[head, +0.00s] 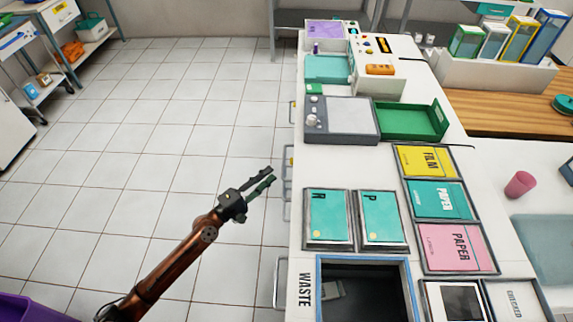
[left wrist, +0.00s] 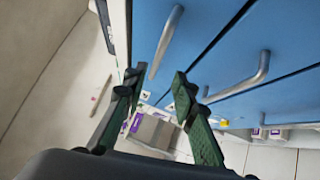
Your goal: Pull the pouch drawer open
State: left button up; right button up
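My left gripper (head: 266,179) is out over the floor, close to the left side of the white counter, where the drawer handles stick out. Its fingers are apart and empty; they also show in the left wrist view (left wrist: 159,88). That view shows blue drawer fronts with grey bar handles, one handle (left wrist: 165,42) beyond the fingers and another handle (left wrist: 240,80) to the right. Neither handle is visibly held. I cannot tell which is the pouch drawer. The drawer fronts are hidden in the head view. A small dark shape at the head view's right edge may be my right gripper (head: 568,171).
The counter (head: 285,268) edge is beside my left gripper. On top are a grey device (head: 350,118), a green tray (head: 410,120), labelled pouch trays and a blue-rimmed waste opening (head: 362,259). The tiled floor (head: 150,130) to the left is clear.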

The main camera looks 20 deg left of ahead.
aim_at(284, 162)
pick_arm(q)
jog(key=x, duration=0.4)
jog(key=p+x, duration=0.1)
jog(key=x, duration=0.2)
jog(key=shift+w+d+r, duration=0.25)
jog(key=shift+r, duration=0.05)
pick_arm(e)
jog(key=s+f, duration=0.1)
jog(key=d+f, duration=0.1)
jog(key=f, duration=0.1)
jog(key=shift+s, duration=0.4)
pick_arm(q)
grip_shut()
